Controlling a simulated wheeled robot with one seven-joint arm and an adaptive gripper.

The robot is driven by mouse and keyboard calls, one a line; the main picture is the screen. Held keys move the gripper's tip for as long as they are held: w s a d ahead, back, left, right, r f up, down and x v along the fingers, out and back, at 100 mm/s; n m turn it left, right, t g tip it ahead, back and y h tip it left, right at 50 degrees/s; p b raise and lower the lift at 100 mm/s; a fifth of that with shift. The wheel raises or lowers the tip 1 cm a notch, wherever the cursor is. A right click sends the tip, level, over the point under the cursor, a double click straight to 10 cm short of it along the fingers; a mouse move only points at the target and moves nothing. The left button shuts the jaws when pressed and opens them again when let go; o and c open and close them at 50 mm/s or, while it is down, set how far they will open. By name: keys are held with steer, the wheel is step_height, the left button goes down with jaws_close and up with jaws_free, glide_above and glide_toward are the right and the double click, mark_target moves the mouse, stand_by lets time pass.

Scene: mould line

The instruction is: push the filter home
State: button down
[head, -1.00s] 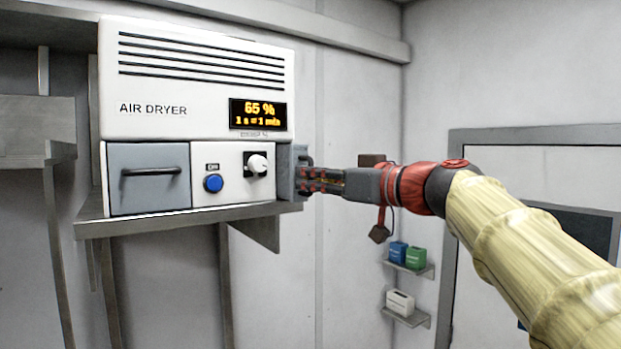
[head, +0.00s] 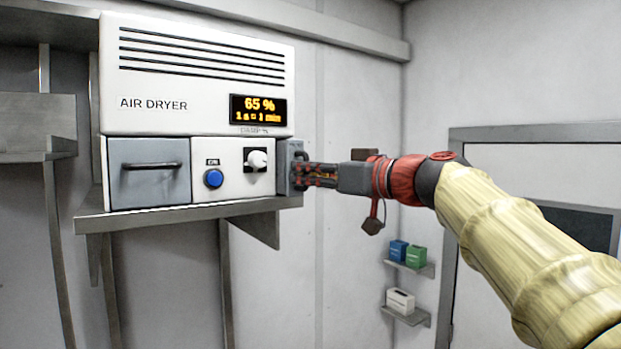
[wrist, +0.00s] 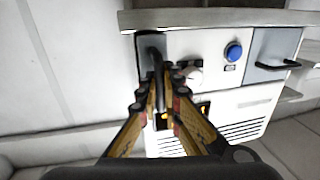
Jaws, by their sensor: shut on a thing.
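The air dryer (head: 196,75) is a white box with a display reading 65 %. At its lower right side the filter (head: 284,168) shows as a grey block with a dark handle. It stands out a little from the dryer's side; how deep it sits inside is hidden. In the wrist view the filter's grey face (wrist: 150,44) and black handle (wrist: 157,62) lie at the dryer's edge. My gripper (head: 306,176) is shut on the filter's handle. In the wrist view its fingers (wrist: 159,88) close around the handle.
A grey drawer (head: 148,184), a blue button (head: 213,179) and a white knob (head: 257,160) are on the dryer's front. The dryer stands on a metal shelf (head: 180,219). Small wall shelves at right hold blue and green boxes (head: 406,253) and a white box (head: 400,299).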

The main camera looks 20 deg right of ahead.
steer(key=b+x, duration=0.1)
steer(key=x, duration=0.4)
steer(key=shift+w+d+b, duration=0.15)
steer(key=shift+d+b, duration=0.2)
steer(key=shift+d, duration=0.05)
steer(key=shift+r, duration=0.1)
steer(key=c, duration=2.2)
jaws_free()
steer(key=shift+w, duration=0.1)
steer(key=shift+c, duration=0.2)
steer(key=v, duration=1.2)
